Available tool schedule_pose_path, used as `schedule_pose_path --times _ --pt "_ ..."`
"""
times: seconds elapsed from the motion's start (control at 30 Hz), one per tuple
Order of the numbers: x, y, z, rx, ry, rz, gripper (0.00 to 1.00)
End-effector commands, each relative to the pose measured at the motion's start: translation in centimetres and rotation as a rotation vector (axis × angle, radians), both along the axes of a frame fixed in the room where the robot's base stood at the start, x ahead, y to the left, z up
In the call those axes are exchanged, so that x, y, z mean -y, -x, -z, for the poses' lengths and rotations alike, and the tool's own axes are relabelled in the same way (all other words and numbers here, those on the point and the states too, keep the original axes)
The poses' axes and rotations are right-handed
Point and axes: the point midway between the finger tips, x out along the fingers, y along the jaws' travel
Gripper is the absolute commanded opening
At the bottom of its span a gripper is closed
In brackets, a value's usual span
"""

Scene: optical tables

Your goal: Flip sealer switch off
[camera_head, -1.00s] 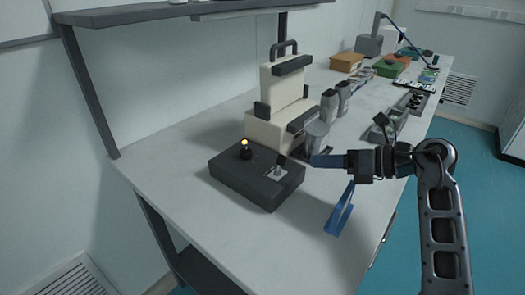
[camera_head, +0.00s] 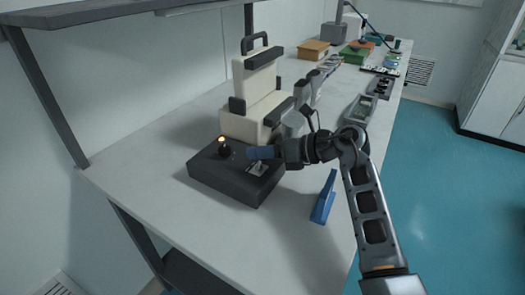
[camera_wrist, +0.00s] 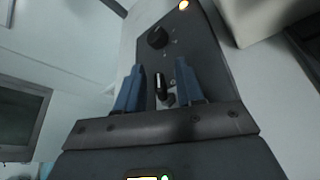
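The sealer is a cream machine (camera_head: 262,105) with black parts and a top handle. A dark control box (camera_head: 222,180) sits in front of it, carrying a black knob (camera_wrist: 157,37) and a glowing orange lamp (camera_head: 222,140). The switch (camera_wrist: 160,86) is a small lever on the box; in the head view its light plate (camera_head: 257,169) is partly hidden by my gripper. My gripper (camera_wrist: 160,84) has its blue fingers apart, one on each side of the lever as seen in the wrist view. I cannot tell whether they touch it.
A blue tool (camera_head: 323,198) lies on the pale table (camera_head: 150,165) near its right edge. Grey cylinders (camera_head: 306,90) stand right of the sealer. Boxes and trays line the far end. A shelf (camera_head: 120,10) hangs above at the left. The front left tabletop is clear.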

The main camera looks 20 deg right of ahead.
Motion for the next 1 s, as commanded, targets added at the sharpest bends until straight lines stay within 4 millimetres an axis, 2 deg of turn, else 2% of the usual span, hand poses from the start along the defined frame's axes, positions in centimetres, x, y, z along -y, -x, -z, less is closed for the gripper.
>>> schedule_pose_path --times 0.2,0.6,1.0 --pt "-0.01 -0.02 0.00 0.000 0.000 0.000 0.37" --pt "0.02 -0.01 0.00 0.000 0.000 0.000 0.00" --pt "-0.03 0.06 -0.12 0.016 0.021 0.001 0.00"
